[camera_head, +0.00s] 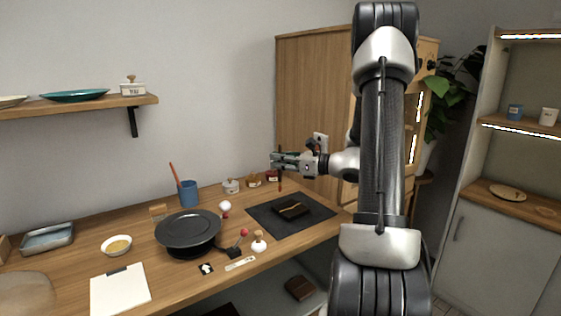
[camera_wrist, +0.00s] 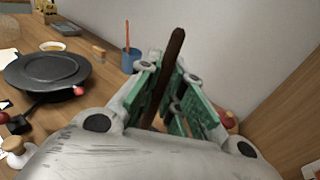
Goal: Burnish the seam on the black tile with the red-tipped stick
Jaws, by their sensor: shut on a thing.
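The black tile (camera_head: 291,209) lies on a dark mat (camera_head: 262,222) at the right part of the table, with a gold seam across its top. My gripper (camera_head: 276,160) is above and behind the tile, apart from it. It is shut on a thin dark brown stick (camera_head: 280,182), which stands roughly upright and ends above the table. In the wrist view the stick (camera_wrist: 172,62) shows between my gripper's green finger pads (camera_wrist: 165,100). Its lower end is hidden there, and its tip colour is too small to tell in the head view.
A blue cup (camera_head: 188,194) holding a reddish stick, small jars (camera_head: 231,186) and a wooden cabinet (camera_head: 310,85) are behind.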

